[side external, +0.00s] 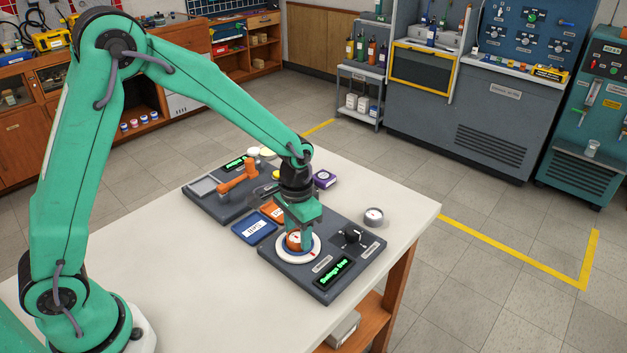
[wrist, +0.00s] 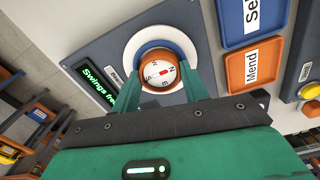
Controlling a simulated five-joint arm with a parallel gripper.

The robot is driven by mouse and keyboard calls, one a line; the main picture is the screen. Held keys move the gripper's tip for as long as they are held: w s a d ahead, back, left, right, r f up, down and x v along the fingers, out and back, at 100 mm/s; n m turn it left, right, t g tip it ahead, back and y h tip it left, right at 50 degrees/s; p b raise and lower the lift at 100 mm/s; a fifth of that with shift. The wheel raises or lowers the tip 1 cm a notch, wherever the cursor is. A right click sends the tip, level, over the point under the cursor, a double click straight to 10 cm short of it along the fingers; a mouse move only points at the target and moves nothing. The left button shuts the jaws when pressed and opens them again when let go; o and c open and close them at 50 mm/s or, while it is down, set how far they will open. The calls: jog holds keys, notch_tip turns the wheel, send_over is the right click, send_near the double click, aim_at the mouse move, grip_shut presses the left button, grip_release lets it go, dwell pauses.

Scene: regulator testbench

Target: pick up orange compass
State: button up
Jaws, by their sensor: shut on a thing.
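The orange compass (side external: 293,241) sits inside a white ring (side external: 314,251) on a dark grey panel (side external: 372,247). In the wrist view the compass (wrist: 158,73) shows its round orange rim, white dial and red needle, with the white ring (wrist: 136,44) around it. My gripper (side external: 301,240) reaches down over the ring and is shut on the compass. In the wrist view my two green fingers (wrist: 158,82) stand on either side of the compass. I cannot tell whether the compass is lifted off the panel.
The panel has a black knob (side external: 352,236) and a green-lit display (side external: 334,272) reading "Swings free". A blue tray (side external: 254,228) and an orange tray (wrist: 251,69) lie beside it. The front table is clear.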

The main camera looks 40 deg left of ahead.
aim_at(298, 235)
jog(key=shift+r, duration=0.75)
notch_tip(298, 235, up, 2)
jog(key=shift+r, duration=0.2)
jog(key=s+d+r, duration=0.7)
jog(key=d, duration=0.1)
jog(key=shift+s+d, duration=0.35)
jog(key=shift+s, duration=0.05)
jog(key=shift+r, duration=0.1)
notch_tip(298, 235, up, 10)
dwell(0.9)
jog(key=shift+a, duration=0.1)
